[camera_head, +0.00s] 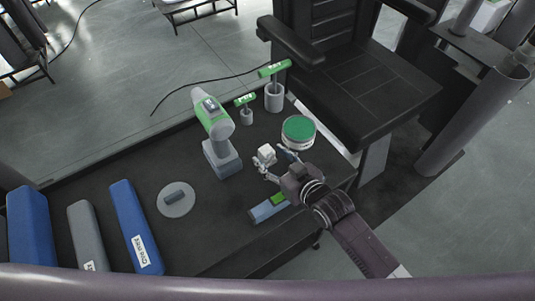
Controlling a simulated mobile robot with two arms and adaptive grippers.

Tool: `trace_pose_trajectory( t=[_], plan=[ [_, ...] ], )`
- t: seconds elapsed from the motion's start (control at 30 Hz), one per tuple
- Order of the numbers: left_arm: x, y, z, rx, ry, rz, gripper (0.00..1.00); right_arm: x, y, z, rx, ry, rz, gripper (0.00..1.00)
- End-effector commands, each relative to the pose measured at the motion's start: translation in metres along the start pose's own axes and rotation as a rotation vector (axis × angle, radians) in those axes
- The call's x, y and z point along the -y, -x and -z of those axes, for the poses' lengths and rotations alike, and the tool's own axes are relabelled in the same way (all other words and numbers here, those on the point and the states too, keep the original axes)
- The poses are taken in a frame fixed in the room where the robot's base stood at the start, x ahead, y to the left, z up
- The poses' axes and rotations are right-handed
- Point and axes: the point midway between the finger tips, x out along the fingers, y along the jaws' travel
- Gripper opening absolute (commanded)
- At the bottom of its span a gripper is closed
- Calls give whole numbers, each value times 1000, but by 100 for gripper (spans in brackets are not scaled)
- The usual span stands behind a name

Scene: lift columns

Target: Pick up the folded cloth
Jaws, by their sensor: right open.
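My right gripper (274,164) reaches in from the lower right over the dark table, with its fingers apart. A small white block-shaped thing (266,153) shows right at the fingertips; I cannot tell whether they touch it. A flat light-blue piece (268,209) with a green part lies on the table below and left of the gripper. No thing is clearly recognizable as a folded cloth; either of these two could be it. My left gripper is not in view.
A round green-topped container (298,131) stands just beyond the gripper. A green and grey device (217,140) and two green-handled tools in grey holders (274,97) stand behind. A black chair (360,80) adjoins the table.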

Motion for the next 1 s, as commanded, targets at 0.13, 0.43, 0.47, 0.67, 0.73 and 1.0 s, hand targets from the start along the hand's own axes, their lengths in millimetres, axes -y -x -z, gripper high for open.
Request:
trace_pose_trajectory(
  t=[0.13, 0.43, 0.47, 0.67, 0.73, 1.0],
  plan=[
    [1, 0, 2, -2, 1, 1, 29, 0, 0, 0, -1, 0, 0, 51],
    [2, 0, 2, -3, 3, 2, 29, 0, 0, 0, -1, -1, 0, 18],
    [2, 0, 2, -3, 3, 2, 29, 0, 0, 0, -1, 0, 0, 14],
    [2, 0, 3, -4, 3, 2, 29, 0, 0, 0, -1, 0, 0, 7],
    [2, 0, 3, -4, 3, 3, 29, 0, 0, 0, -1, 0, 0, 7],
    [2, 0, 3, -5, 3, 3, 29, 0, 6, 16, -4, 0, 1, 7]
  ],
)
